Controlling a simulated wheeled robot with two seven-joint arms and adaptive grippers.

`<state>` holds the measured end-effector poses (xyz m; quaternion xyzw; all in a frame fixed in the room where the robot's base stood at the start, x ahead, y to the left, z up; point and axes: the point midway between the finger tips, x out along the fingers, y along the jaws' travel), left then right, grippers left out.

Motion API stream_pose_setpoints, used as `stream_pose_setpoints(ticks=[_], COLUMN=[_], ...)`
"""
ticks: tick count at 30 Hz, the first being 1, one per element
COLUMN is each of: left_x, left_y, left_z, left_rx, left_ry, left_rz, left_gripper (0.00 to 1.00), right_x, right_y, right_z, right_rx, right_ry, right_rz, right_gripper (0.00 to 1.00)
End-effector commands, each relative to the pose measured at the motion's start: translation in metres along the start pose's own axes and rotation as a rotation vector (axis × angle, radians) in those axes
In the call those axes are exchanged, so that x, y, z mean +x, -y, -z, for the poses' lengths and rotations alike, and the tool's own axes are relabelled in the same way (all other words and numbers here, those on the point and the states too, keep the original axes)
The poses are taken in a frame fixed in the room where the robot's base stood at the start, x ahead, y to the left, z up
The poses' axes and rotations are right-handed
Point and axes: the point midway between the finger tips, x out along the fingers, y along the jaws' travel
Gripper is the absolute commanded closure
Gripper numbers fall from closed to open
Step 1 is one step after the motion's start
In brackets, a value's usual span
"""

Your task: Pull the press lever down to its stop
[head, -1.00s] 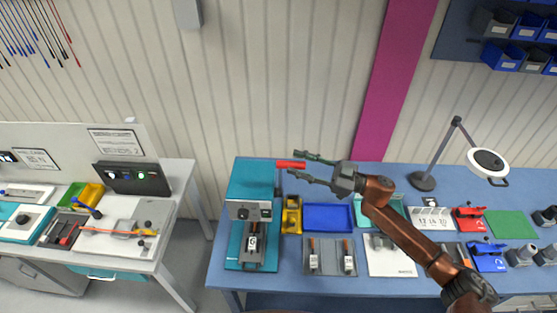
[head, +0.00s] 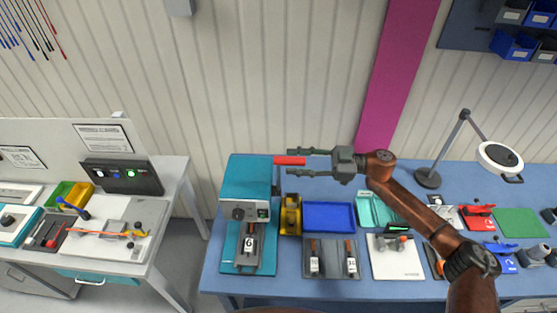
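The press (head: 248,185) is a teal machine with a grey head, standing at the left end of the blue bench. Its lever has a red handle (head: 289,160) that sticks out to the right near the top of the press, about level. My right gripper (head: 290,160) comes from the right with its two dark fingers apart, one above and one below the red handle's outer end. I cannot tell whether either finger touches the handle. A cable part marked 6 (head: 248,245) sits under the press head. My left gripper is not in view.
On the blue bench (head: 420,279) are a yellow holder (head: 291,215), a blue tray (head: 328,217), a dark tray with two parts (head: 331,270) and a white board (head: 398,263). A magnifier lamp (head: 500,155) stands at right. A second table (head: 160,190) is at left, across a gap.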

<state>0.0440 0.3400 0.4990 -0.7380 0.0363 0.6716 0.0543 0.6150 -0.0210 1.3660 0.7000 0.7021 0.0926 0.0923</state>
Motion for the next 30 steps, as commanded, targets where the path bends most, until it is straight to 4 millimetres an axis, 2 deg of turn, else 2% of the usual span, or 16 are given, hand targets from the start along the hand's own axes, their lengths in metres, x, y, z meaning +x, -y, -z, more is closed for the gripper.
stream_pose_setpoints(ticks=[3,10,21,30], left_x=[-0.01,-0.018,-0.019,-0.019], left_y=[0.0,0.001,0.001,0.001], left_z=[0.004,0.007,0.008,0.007], left_rx=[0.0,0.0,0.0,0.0], left_ry=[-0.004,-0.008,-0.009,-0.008], left_rz=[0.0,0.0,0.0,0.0], left_gripper=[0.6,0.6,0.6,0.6], right_x=[0.021,0.047,0.053,0.053], right_y=[0.0,0.0,0.0,0.0], right_z=[0.004,0.002,0.0,0.0], right_rx=[0.001,0.001,0.0,0.0], right_ry=[-0.003,-0.001,0.0,0.0], right_rz=[0.002,-0.001,-0.004,-0.003], right_gripper=[0.63,0.63,0.63,0.84])
